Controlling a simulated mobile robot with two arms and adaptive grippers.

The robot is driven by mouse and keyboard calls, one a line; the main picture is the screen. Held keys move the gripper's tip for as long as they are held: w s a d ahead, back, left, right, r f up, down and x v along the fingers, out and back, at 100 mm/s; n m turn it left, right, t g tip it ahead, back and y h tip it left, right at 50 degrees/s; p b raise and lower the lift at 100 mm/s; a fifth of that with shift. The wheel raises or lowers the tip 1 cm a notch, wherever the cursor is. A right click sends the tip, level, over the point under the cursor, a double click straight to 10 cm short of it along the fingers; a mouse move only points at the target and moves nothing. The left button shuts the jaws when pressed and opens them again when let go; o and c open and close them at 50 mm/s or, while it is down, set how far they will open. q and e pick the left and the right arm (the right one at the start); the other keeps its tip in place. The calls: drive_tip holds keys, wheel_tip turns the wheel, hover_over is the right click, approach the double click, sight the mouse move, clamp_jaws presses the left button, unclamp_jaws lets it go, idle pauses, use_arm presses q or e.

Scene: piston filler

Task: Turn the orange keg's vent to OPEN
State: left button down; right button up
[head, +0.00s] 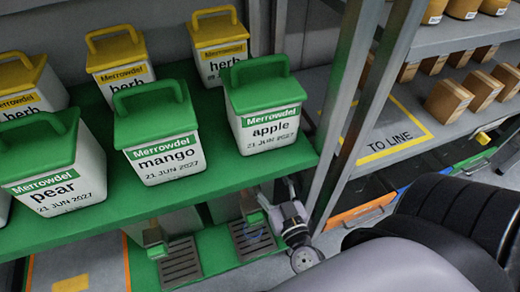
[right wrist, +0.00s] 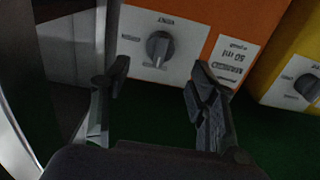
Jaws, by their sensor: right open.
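In the right wrist view an orange keg (right wrist: 193,22) stands at the top of the picture. Its white panel carries the grey vent knob (right wrist: 159,48) under an upside-down VENT label. The knob's grip bar looks roughly upright in the picture; which marking it points at is too small to read. My right gripper (right wrist: 160,84) is open and empty, its fingers either side of and short of the knob, apart from it. In the head view my right gripper (head: 288,212) reaches under the green shelf edge; its fingertips are hard to make out. My left gripper is not in view.
A yellow keg (right wrist: 285,72) with its own knob stands right of the orange one. A metal post (right wrist: 22,110) rises on the left. In the head view the green shelf (head: 215,180) holds several lidded tubs above. A grey rack (head: 385,150) stands right.

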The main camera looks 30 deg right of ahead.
drive_tip(key=x, duration=0.7)
drive_tip(key=shift+w, duration=0.25)
drive_tip(key=shift+c, duration=0.4)
drive_tip(key=c, duration=1.1)
